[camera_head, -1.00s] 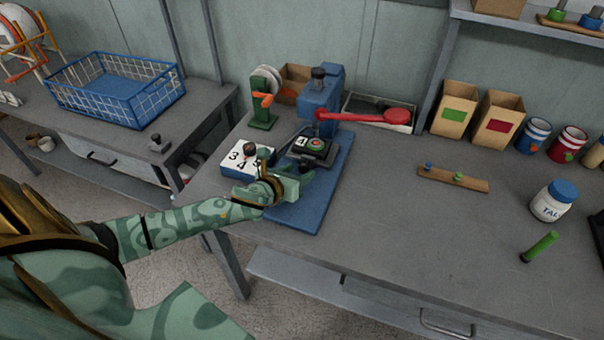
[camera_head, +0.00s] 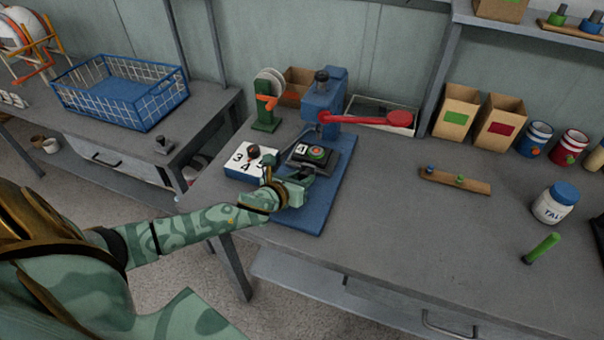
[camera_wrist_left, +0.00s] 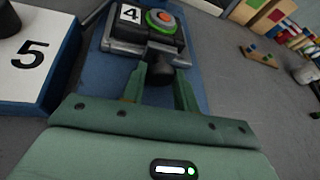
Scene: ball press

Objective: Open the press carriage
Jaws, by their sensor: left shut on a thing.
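The blue press (camera_head: 322,100) stands on a blue base plate (camera_head: 305,220), with a red lever (camera_head: 370,118) reaching to the right. Its dark carriage (camera_head: 330,163) sits in front of the press head and carries a black block with a white tag and a round green and red piece (camera_head: 317,153). In the left wrist view, the carriage (camera_wrist_left: 120,47) shows a tag reading 4. My left gripper (camera_head: 300,184) is shut on the black carriage knob (camera_wrist_left: 164,76), at the carriage's near side. My right gripper is out of view.
A white numbered block (camera_head: 243,170) stands just left of the base plate. A green reel stand (camera_head: 265,115) is behind it. A wooden strip (camera_head: 455,180), a white jar (camera_head: 556,203) and a green peg (camera_head: 541,248) are at right.

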